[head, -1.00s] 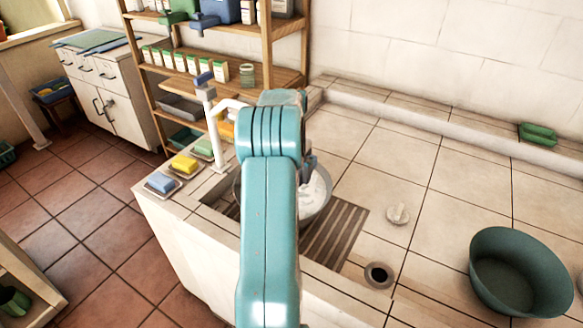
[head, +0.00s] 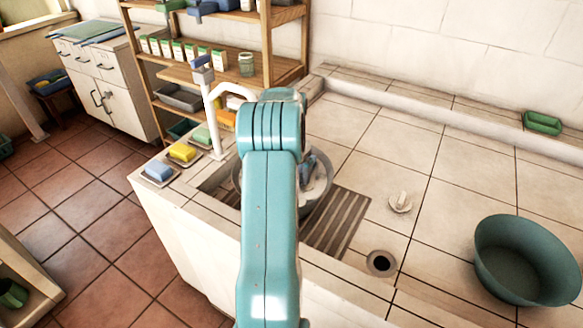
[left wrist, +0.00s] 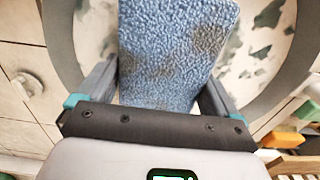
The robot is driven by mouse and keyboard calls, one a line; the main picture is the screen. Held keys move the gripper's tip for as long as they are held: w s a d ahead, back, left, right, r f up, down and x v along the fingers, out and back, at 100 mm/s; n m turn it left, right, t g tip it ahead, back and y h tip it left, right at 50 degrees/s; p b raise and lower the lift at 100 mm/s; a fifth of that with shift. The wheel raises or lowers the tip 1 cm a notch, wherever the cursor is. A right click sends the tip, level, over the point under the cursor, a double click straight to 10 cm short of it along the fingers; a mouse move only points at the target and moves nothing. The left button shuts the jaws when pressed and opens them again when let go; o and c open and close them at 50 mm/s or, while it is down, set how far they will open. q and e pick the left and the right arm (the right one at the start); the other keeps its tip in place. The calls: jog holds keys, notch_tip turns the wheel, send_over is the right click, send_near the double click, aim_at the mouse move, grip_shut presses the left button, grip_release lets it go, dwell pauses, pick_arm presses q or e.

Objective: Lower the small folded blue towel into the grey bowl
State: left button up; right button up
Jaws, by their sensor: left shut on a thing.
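The small folded blue towel (left wrist: 175,50) is in my left gripper (left wrist: 160,80), with a finger on each side of it in the left wrist view. It has dark, dirty-looking patches. The grey bowl (left wrist: 64,45) lies behind the towel in that view, with white and grey patches inside it. In the head view the grey bowl (head: 326,196) sits in the sink, partly hidden by my left arm. A small bluish part of the gripper or towel shows over the bowl's inside. I cannot tell whether the towel touches the bowl's bottom. My right gripper is not in view.
A white tap (head: 214,120) stands left of the bowl. Blue (head: 159,170) and yellow (head: 182,152) sponges lie on dishes by the sink's edge. A slatted drainboard (head: 340,222) is to the right. A large green basin (head: 525,262) stands farther right on the tiles.

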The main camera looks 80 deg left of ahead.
pick_arm(q)
jog(key=shift+f+b, duration=1.2)
jog(key=shift+f, duration=0.95)
jog(key=shift+f, duration=0.1)
jog(key=o, duration=0.7)
notch_tip(320, 180, up, 16)
jog(key=shift+r+p, duration=0.2)
jog(key=shift+p, duration=0.7)
